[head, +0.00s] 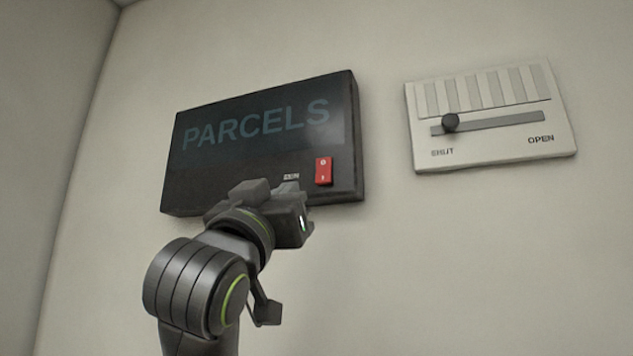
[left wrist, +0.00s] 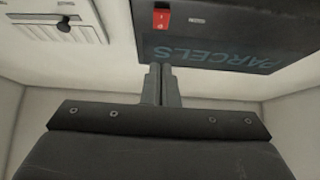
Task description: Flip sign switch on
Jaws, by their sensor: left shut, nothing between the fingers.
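The dark PARCELS sign (head: 240,180) hangs on the wall, its lettering dim and unlit. Its red rocker switch (head: 323,171), marked 0 at the top and I at the bottom, sits at the sign's lower right. My left gripper (head: 300,205) is in front of the sign's lower edge, just below and left of the switch. In the left wrist view the gripper's fingers (left wrist: 161,85) are together and empty. The sign (left wrist: 220,40) and its switch (left wrist: 161,19) show beyond the fingertips, apart from them. My right gripper is not in view.
A white vent panel (head: 490,150) with a dark slider knob (head: 450,122) is on the wall to the right of the sign. The knob is near the left end of its slot. The wall below the panel is bare.

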